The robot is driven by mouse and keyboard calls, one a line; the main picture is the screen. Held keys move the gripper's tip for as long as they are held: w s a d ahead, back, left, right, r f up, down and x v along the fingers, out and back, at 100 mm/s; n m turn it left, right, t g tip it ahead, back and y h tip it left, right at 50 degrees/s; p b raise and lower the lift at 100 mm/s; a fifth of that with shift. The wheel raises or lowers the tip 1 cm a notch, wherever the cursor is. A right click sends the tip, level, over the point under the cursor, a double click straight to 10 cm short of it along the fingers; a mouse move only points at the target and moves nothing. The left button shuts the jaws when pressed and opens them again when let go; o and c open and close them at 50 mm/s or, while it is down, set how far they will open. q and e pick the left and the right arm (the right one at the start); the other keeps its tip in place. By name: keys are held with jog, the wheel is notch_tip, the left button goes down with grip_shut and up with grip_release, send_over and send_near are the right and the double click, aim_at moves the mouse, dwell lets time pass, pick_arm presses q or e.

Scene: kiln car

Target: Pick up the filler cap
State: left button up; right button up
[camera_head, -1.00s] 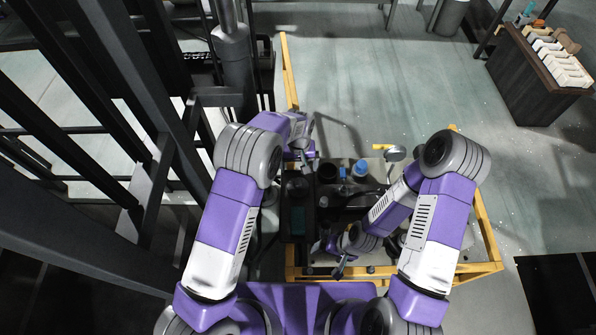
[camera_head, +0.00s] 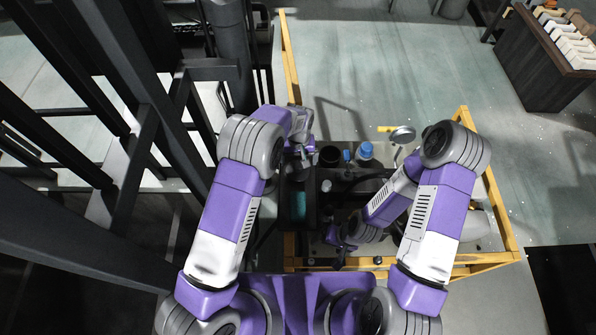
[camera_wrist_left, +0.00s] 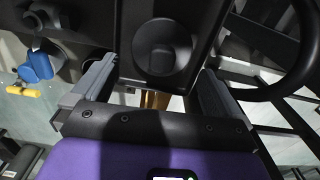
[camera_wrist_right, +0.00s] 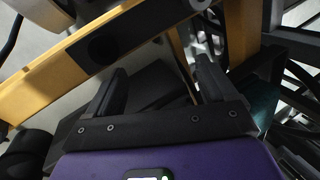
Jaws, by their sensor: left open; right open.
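A round black part (camera_wrist_left: 163,47), probably the filler cap, shows in the left wrist view on a black housing, just beyond my left fingertips. I cannot tell whether it is a raised cap or a recess. My left gripper (camera_wrist_left: 158,76) is open, with one finger on each side below the round part, and holds nothing. In the head view my left gripper (camera_head: 304,152) is over the left edge of the cart's equipment and hides that part. My right gripper (camera_wrist_right: 160,70) is open and empty. In the head view it (camera_head: 340,248) is low over the cart's near side.
A black cylinder (camera_head: 330,156) and a blue-topped part (camera_head: 365,150) stand beside my left gripper. A yellow frame (camera_head: 490,180) surrounds the cart. A round disc on a stem (camera_head: 402,134) stands at the right. Dark steel posts (camera_head: 130,80) crowd the left.

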aim_at(298, 165)
pick_arm(q)
notch_tip(298, 165, down, 5)
jog(key=shift+a+f+b, duration=0.1)
jog(key=shift+b, duration=0.95)
jog(key=c, duration=0.7)
jog(key=shift+c, duration=0.2)
